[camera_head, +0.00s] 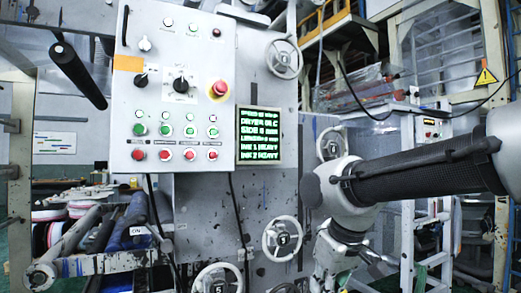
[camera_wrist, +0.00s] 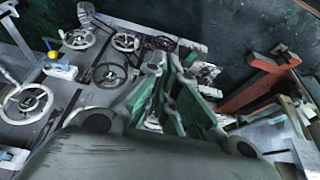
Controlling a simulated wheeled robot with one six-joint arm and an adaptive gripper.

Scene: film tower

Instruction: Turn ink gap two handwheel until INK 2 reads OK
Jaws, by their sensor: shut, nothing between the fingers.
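The lit display (camera_head: 259,136) in the head view shows green lines; the bottom two read INK 1 HEAVY and INK 2 HEAVY. Several handwheels are on the grey machine: a pale spoked one (camera_head: 283,239) below the display, one (camera_head: 218,285) cut by the bottom edge, one (camera_head: 331,146) beside my arm and one (camera_head: 283,58) at the top. Their hub marks are too small to read surely, so I cannot tell which is ink gap two. My gripper (camera_head: 332,281) is right of the lower wheel, pointing down, shut and empty. Its green-padded fingers (camera_wrist: 172,105) show in the wrist view, apart from the wheels.
A control panel (camera_head: 175,85) with buttons, knobs and a red stop button stands left of the display. Dark cables hang below it. In the wrist view, a large pale wheel (camera_wrist: 27,103) is at left and a red-brown beam (camera_wrist: 262,85) at right.

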